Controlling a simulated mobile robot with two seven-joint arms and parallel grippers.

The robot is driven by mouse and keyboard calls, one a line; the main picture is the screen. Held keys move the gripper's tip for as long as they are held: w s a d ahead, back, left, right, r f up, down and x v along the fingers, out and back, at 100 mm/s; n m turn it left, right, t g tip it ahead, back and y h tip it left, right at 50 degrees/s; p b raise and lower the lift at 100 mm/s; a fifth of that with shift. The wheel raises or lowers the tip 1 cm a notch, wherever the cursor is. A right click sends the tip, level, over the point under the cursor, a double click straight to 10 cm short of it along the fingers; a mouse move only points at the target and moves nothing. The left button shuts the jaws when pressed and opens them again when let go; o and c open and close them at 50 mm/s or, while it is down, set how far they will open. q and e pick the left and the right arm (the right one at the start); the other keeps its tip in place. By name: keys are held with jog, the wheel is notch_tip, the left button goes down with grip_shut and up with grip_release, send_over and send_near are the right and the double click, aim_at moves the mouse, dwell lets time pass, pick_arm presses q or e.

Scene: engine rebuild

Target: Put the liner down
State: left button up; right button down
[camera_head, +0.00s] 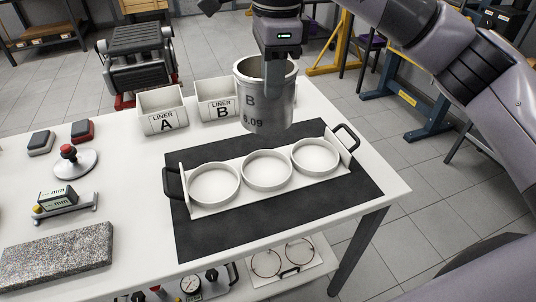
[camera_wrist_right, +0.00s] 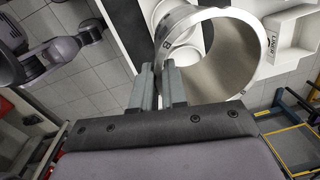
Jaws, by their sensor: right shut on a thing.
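The liner (camera_head: 262,100) is a grey metal cylinder marked B and 6.09. It is upright in the head view, above the back of the dark mat. My right gripper (camera_head: 282,75) is shut on its rim wall. In the right wrist view the liner (camera_wrist_right: 215,55) shows its open bore, with the right gripper's fingers (camera_wrist_right: 167,80) at its wall. A white tray (camera_head: 240,190) with black handles and three round rings stands on the black mat (camera_head: 230,235). Whether the liner touches anything below is hard to tell. My left gripper is not in view.
White bins labelled LINER A (camera_head: 163,122) and LINER B (camera_head: 217,112) stand behind the mat. A gauge stand (camera_head: 73,162), a measuring device (camera_head: 60,205) and a granite block (camera_head: 55,255) are at the left. The white table (camera_head: 125,190) is clear between them and the mat.

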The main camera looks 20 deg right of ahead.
notch_tip(320, 180, down, 16)
jog(key=shift+f+p, duration=0.15)
jog(key=shift+p, duration=0.25)
jog(key=c, duration=1.2)
grip_release()
jog(key=shift+o, duration=0.2)
notch_tip(320, 180, up, 12)
jog(key=b, duration=0.1)
jog(key=shift+s, duration=0.35)
jog(key=shift+d, duration=0.1)
